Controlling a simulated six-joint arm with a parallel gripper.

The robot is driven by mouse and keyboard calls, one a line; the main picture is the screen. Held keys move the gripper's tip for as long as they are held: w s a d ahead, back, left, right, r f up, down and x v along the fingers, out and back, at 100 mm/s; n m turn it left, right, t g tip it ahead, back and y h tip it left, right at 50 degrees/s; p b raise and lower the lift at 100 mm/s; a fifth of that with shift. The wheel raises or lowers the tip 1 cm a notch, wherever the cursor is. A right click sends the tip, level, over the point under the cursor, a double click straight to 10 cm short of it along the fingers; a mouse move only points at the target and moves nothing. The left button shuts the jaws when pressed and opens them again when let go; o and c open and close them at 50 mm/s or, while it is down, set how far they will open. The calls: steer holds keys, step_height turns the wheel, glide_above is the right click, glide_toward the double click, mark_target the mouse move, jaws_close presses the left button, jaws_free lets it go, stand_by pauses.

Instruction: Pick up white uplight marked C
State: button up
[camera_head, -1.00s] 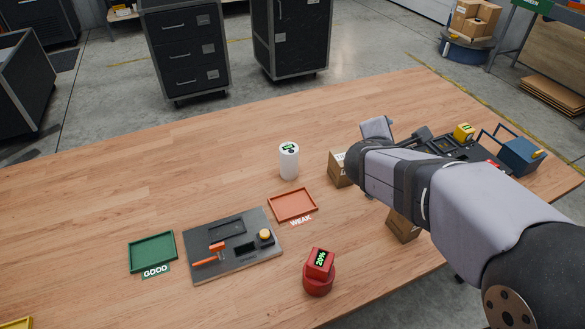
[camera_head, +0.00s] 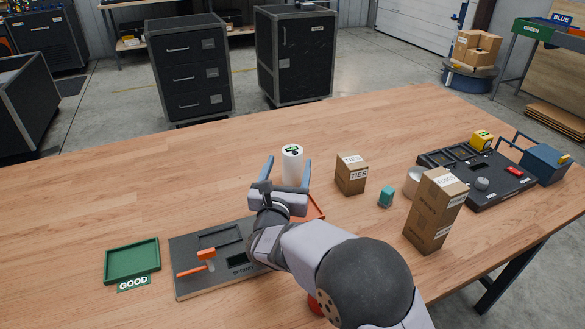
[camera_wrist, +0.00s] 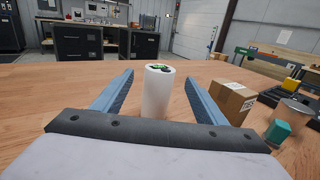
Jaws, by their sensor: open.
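The white uplight (camera_head: 292,162) is a white upright cylinder on the wooden table, with a dark and green marking on top that I cannot read. It also stands in the middle of the wrist view (camera_wrist: 158,98). My gripper (camera_head: 287,171) is open and empty, low on the near side of the uplight. In the wrist view its two blue-grey fingers (camera_wrist: 159,77) point forward on either side of the uplight, with a gap at each side. I cannot tell how far the uplight is between the fingertips. Its lower part is partly hidden in the head view.
A TIES box (camera_head: 351,176), a teal piece (camera_head: 386,197) and a tall brown box (camera_head: 434,212) stand to the right. A dark tray (camera_head: 228,284) and a green GOOD tray (camera_head: 132,262) lie left. My arm partly covers the orange-red tray (camera_head: 317,208). The table behind the uplight is clear.

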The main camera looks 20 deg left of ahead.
mark_target(291, 157)
steer(key=shift+p+x, duration=1.1)
steer(key=shift+x, duration=2.2)
steer(key=shift+c, duration=0.6)
steer(key=c, duration=1.5)
steer(key=shift+o, duration=0.2)
steer(key=shift+r, duration=0.25)
